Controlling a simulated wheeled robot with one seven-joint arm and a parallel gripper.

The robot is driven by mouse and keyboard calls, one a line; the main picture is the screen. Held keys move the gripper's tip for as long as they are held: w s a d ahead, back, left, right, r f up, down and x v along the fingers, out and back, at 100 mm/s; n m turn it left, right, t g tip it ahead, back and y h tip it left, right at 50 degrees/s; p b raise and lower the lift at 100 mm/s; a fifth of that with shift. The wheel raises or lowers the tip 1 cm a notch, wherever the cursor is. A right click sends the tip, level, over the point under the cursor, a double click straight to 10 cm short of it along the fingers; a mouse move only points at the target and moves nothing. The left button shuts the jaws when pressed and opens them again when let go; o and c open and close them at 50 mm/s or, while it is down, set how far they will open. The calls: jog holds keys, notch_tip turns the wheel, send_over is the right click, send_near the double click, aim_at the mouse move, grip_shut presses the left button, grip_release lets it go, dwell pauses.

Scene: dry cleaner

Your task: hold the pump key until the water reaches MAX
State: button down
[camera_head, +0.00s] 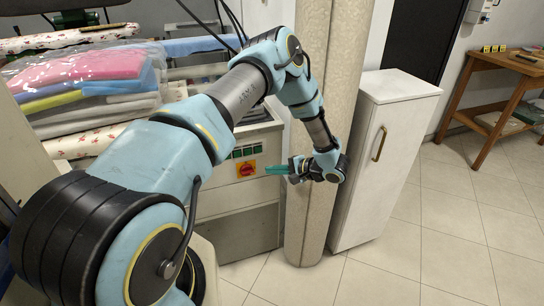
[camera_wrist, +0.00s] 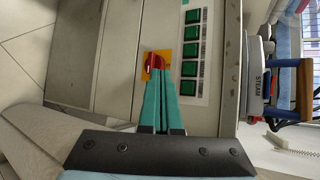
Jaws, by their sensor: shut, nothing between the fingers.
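My gripper (camera_head: 267,169) has green fingers that are shut and empty. In the wrist view the gripper (camera_wrist: 158,72) points at the machine's control panel, its tips overlapping the edge of a red rotary switch on a yellow plate (camera_wrist: 164,54); I cannot tell whether they touch. A row of several green keys (camera_wrist: 190,50) on a white label strip runs beside the fingers. In the head view the keys (camera_head: 247,151) sit above the red switch (camera_head: 246,170). Which key is the pump key is too small to read. No water level or MAX mark is discernible.
A beige column (camera_head: 310,225) and a white cabinet (camera_head: 385,150) stand close beside my wrist. Folded, bagged laundry (camera_head: 90,65) is piled at the left. An object marked STEAM (camera_wrist: 267,84) shows in the wrist view. Tiled floor (camera_head: 430,250) is clear at right.

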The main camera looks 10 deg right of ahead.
jog(key=shift+s+d, duration=0.1)
dwell(0.3)
jog(key=b, duration=0.3)
send_near(256, 153)
jog(key=a+f, duration=0.3)
jog(key=a, duration=0.1)
jog(key=shift+w+r, duration=0.1)
jog(key=shift+w, duration=1)
jog(key=shift+w+a, duration=0.1)
jog(key=shift+w, duration=0.05)
dwell(0.7)
jog(key=shift+w, duration=0.25)
jog(key=shift+w, duration=0.4)
dwell(2.1)
jog(key=shift+s, duration=0.15)
jog(key=shift+s+p, duration=0.35)
jog(key=shift+s, duration=0.3)
